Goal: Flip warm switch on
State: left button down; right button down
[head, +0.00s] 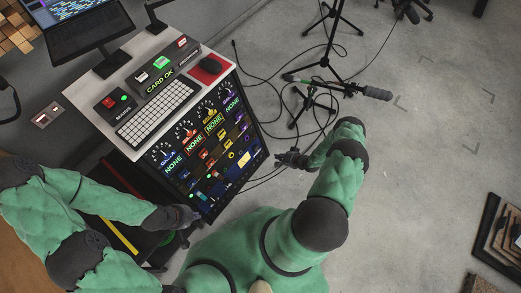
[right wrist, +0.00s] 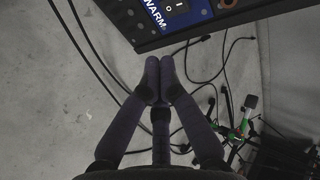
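The label WARM (right wrist: 157,14) is on a blue panel at the top of the right wrist view. Beside it is a dark rocker switch (right wrist: 176,8) with white marks, cut off by the top edge; I cannot tell which way it is set. In the head view the switch is too small to pick out on the cabinet's front panel (head: 214,150). My right gripper (head: 290,158) is right of the cabinet. In the right wrist view its fingertips (right wrist: 159,84) meet, empty, apart from the panel. My left gripper (head: 186,215) is by the cabinet's lower left corner; its fingers are unclear.
On the cabinet top are a keyboard (head: 158,111), a mouse on a red pad (head: 209,66) and button boxes (head: 162,65). A microphone stand (head: 325,62) and loose cables lie to the right of the cabinet. Open floor (head: 430,150) is at the right.

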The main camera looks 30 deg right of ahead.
jog(key=shift+w+f, duration=0.1)
jog(key=b, duration=0.4)
send_near(257, 149)
notch_tip(257, 149, down, 4)
jog(key=w, duration=0.1)
jog(key=w+a, duration=0.1)
jog(key=shift+w+a, duration=0.2)
jog(key=shift+w, duration=0.1)
jog(key=shift+w+a+b, duration=0.2)
jog(key=shift+w+b, duration=0.1)
jog(key=shift+w, duration=0.3)
